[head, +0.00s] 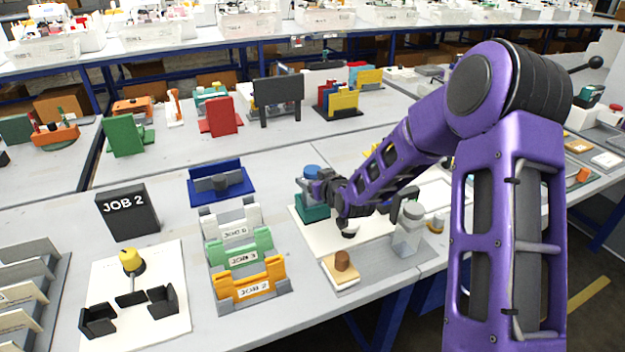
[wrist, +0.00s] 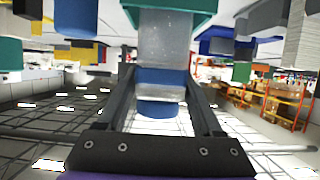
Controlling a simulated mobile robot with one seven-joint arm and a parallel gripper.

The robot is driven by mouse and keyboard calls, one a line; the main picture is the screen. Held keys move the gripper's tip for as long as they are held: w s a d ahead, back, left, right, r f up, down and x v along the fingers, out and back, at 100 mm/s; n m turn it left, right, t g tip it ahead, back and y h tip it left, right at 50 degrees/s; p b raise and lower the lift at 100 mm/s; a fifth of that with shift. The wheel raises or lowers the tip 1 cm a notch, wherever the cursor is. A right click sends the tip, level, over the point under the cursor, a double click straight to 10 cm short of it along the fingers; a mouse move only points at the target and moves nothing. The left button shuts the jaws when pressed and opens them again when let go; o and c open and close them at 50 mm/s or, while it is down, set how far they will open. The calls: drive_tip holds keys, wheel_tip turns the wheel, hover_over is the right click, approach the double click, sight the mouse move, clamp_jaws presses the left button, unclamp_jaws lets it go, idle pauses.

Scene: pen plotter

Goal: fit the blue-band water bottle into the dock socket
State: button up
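The blue-band water bottle (wrist: 163,45) has a clear grey body, a blue band and a blue cap; the wrist view shows it upside down. In the head view its blue cap (head: 312,171) shows above my gripper (head: 322,187). My gripper (wrist: 161,72) has one finger on each side of the bottle, against it near the blue band. The teal dock (head: 313,208) stands directly below the bottle on a white board. Its teal edge (wrist: 208,6) meets the bottle's lower end in the wrist view. How deep the bottle sits in the socket is hidden.
A clear grey bottle-like container (head: 408,230) stands right of the dock. A brown knob on a block (head: 342,266) is in front. Card holders (head: 245,262) and a blue holder (head: 220,182) stand to the left. My purple arm covers the right side.

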drive_tip(key=o, duration=0.3)
drive_tip(key=shift+r, duration=0.1)
drive_tip(key=shift+r+p, duration=0.25)
drive_tip(key=shift+p, duration=0.05)
drive_tip(key=v, duration=1.2)
drive_tip(key=shift+p, duration=0.35)
